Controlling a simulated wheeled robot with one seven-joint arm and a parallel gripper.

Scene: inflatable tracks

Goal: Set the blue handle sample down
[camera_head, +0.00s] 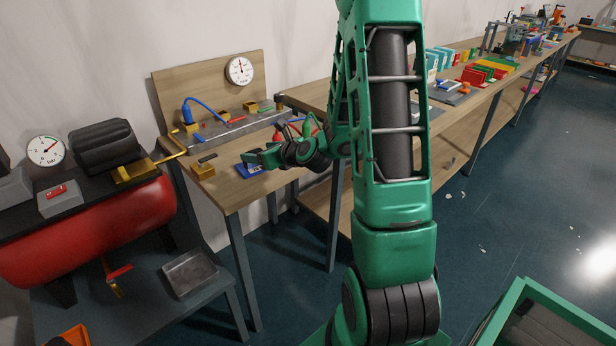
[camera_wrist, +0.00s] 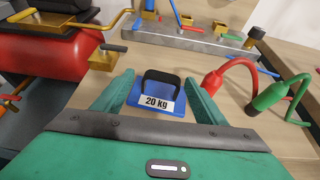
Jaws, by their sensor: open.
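The blue handle sample (camera_wrist: 134,98) has a blue base, a black arched handle and a white "20 kg" label. It stands upright on the wooden bench, and its blue base also shows at the bench's front part in the head view (camera_head: 242,171). My gripper (camera_head: 250,158) is open over it. In the wrist view my gripper's green fingers (camera_wrist: 160,88) stand apart on either side of the sample, with gaps beside the handle.
A red hose piece (camera_wrist: 213,84) and a green one (camera_wrist: 268,97) lie right of the sample. A brass block with a black lever (camera_wrist: 104,58) is to the left. A metal manifold (camera_wrist: 180,38) lies behind. A red tank (camera_head: 95,230) stands left of the bench.

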